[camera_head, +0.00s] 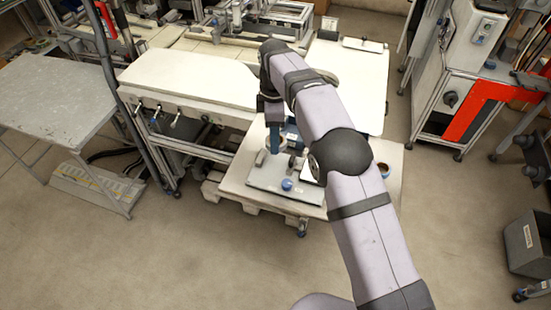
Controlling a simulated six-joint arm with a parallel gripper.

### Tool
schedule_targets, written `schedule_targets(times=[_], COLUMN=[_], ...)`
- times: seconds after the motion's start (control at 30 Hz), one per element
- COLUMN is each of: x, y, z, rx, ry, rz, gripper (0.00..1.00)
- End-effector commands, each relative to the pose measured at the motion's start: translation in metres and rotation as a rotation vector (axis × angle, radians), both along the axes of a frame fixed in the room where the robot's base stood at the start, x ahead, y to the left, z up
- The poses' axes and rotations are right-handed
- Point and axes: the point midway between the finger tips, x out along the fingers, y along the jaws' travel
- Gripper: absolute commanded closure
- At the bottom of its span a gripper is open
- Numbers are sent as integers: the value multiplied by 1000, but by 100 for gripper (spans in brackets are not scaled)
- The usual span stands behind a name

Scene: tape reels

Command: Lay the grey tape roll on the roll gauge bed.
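My gripper (274,145) points down over the left part of a low table, seen from above and behind my arm. Its fingertips are small and partly lost against what lies below, so I cannot see whether they are open or shut. A pale grey rounded shape (262,158) shows right at the gripper; it may be the grey tape roll, but it is too small to be sure. A flat grey plate (265,180) with a blue knob (287,184) near its front edge lies below and appears to be the roll gauge bed.
A long white bench (190,75) stands behind left. A grey metal table (55,100) is at far left, a grey bin (528,243) at right. The floor in front is clear.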

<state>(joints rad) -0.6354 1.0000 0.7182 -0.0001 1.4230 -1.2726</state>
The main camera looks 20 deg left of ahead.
Motion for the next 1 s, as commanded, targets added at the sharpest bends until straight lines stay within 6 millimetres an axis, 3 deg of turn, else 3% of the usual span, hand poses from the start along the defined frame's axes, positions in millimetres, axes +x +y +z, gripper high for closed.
schedule_targets(times=[0.3, 0.57, 1.0], x=[-1, 0, 0], y=[-1, -1, -1], z=[-43, -52, -88], rx=[-2, 0, 0], ry=[3, 1, 0], rz=[0, 0, 0], gripper=[74, 74, 74])
